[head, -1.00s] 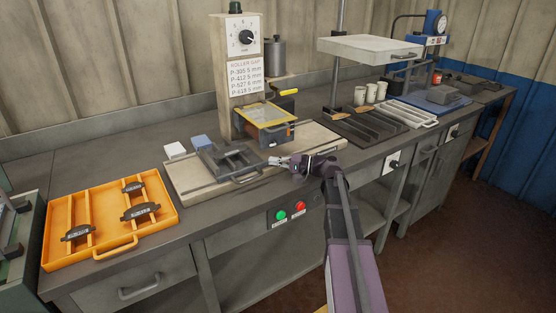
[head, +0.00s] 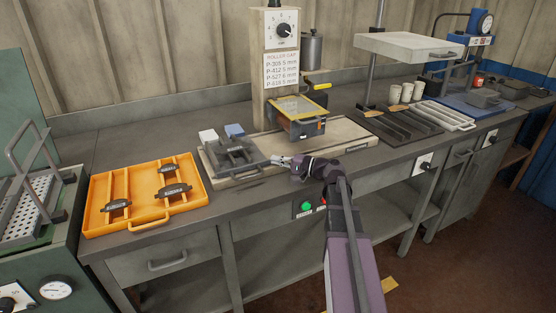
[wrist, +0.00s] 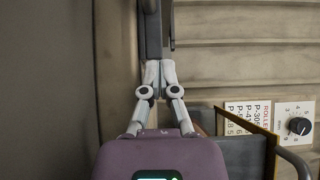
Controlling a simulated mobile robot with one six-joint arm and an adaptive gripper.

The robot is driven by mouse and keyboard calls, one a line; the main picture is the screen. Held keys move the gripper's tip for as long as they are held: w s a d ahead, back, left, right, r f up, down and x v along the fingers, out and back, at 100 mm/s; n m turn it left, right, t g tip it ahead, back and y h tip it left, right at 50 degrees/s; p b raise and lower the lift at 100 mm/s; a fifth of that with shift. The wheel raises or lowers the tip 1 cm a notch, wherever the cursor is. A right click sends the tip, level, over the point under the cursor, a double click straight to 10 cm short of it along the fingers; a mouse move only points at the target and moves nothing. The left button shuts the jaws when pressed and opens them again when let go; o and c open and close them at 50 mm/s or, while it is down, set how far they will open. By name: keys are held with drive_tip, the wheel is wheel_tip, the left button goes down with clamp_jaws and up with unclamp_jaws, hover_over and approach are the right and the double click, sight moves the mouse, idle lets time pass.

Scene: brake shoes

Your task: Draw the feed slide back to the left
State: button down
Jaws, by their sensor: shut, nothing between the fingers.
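The feed slide (head: 232,154) is a dark grey tray with a bar handle at its front. In the head view it sits at the left end of the pale bed plate (head: 350,137), left of the roller unit (head: 300,118). My gripper (head: 276,160) is at the slide's right side, near its front corner, with its fingers together and empty. In the wrist view the fingertips (wrist: 159,66) meet at the end of a dark bar (wrist: 151,30), which seems to be part of the slide. I cannot tell whether they touch it.
An orange tray (head: 205,197) with several dark brake shoes lies left of the slide. A white block (head: 208,136) and a blue block (head: 234,130) stand behind the slide. A green machine (head: 70,225) stands at far left.

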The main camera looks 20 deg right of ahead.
drive_tip(key=shift+a, duration=0.35)
drive_tip(key=shift+s, duration=0.1)
drive_tip(key=shift+s+d, duration=0.1)
drive_tip(key=shift+s+d, duration=0.2)
drive_tip(key=shift+d, duration=0.1)
drive_tip(key=v, duration=1.1)
drive_tip(key=shift+w+d, duration=0.1)
drive_tip(key=shift+d, duration=0.3)
